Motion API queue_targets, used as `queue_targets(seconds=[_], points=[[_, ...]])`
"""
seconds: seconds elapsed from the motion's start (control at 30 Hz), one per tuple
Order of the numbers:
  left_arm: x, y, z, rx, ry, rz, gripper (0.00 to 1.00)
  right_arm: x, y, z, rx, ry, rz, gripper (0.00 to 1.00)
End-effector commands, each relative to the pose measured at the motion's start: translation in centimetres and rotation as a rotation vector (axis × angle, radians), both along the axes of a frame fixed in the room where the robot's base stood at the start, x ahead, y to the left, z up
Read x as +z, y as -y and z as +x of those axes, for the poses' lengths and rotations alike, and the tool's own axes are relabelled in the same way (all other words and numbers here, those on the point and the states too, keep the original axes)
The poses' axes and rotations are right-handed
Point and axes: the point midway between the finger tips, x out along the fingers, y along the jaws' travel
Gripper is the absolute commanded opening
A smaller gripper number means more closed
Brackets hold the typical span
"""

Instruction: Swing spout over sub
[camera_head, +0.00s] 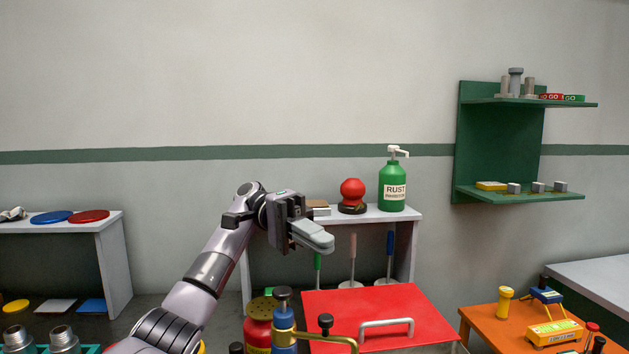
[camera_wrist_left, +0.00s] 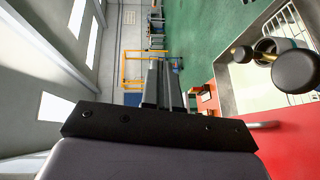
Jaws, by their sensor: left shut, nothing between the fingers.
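A brass spout (camera_head: 335,338) runs to the right from a blue valve body (camera_head: 284,325) at the bottom of the head view, with a black knob above it. Its far end is cut off by the frame edge. In the left wrist view, a brass piece (camera_wrist_left: 266,57) with a large black knob (camera_wrist_left: 296,71) shows at the right. My left gripper (camera_head: 323,241) is shut and empty, in the air above and behind the spout, apart from it. Its fingers (camera_wrist_left: 165,87) also show in the left wrist view. I cannot pick out the sub. My right gripper is not in view.
A red lid (camera_head: 390,305) with a grey handle (camera_head: 386,323) lies right of the spout. An orange table (camera_head: 482,320) stands at the right.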

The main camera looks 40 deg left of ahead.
Motion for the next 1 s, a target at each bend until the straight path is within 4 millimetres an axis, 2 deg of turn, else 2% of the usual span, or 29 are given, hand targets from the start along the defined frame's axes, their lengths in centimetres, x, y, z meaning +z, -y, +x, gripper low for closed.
queue_targets(seconds=[0.03,0.2,0.4,0.63,1.0], points=[[1.3,0.0,0.0,0.001,0.005,0.000,0.00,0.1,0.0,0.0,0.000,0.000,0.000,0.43],[4.6,-0.1,-0.1,0.000,0.005,-0.001,0.00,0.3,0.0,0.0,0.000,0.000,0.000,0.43],[7.7,-0.2,-0.1,0.001,0.002,-0.001,0.00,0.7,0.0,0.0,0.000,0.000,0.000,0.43],[9.3,-0.2,-0.1,0.000,0.002,-0.002,0.00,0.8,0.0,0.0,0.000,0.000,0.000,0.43],[9.4,-0.2,-0.1,0.000,0.000,-0.001,0.00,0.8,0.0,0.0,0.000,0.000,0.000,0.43]])
